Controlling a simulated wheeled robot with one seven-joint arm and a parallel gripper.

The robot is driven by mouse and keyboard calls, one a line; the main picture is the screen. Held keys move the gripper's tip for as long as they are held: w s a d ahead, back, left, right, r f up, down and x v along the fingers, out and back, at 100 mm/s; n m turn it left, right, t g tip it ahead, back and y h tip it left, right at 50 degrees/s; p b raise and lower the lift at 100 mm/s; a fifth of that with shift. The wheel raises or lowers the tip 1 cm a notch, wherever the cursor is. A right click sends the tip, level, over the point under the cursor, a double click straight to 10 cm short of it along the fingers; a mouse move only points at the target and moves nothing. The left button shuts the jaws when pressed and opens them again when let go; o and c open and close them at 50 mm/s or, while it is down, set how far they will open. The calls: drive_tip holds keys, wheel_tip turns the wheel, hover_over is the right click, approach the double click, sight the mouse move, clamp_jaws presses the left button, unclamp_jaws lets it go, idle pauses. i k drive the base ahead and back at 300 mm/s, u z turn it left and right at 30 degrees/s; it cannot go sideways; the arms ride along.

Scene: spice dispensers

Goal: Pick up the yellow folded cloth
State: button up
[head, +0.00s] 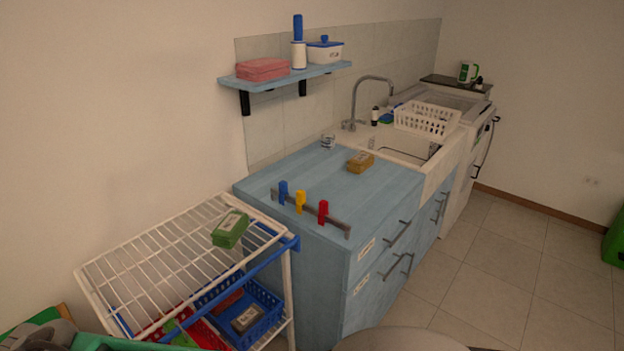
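A small mustard-yellow item (361,161) lies flat on the blue countertop (310,187), near the sink's left edge. It is block-shaped with a pale patch on top. It is the only yellow item that could be the folded cloth, but it is too small to tell whether it is fabric. Nothing covers it. My gripper does not show clearly in the head view.
A clear glass (328,141) stands behind the yellow item. A white wire rack (165,254) holds a green block (230,229). A shelf (285,76) bears pink folded cloths (262,69).

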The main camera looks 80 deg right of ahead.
sight(360, 162)
drive_tip(key=z, duration=0.05)
drive_tip(key=k, duration=0.3)
drive_tip(key=z, duration=1.9)
drive_tip(key=i, duration=0.35)
drive_tip(key=u, duration=3.7)
drive_tip(key=k, duration=2.25)
drive_tip(key=u, duration=0.05)
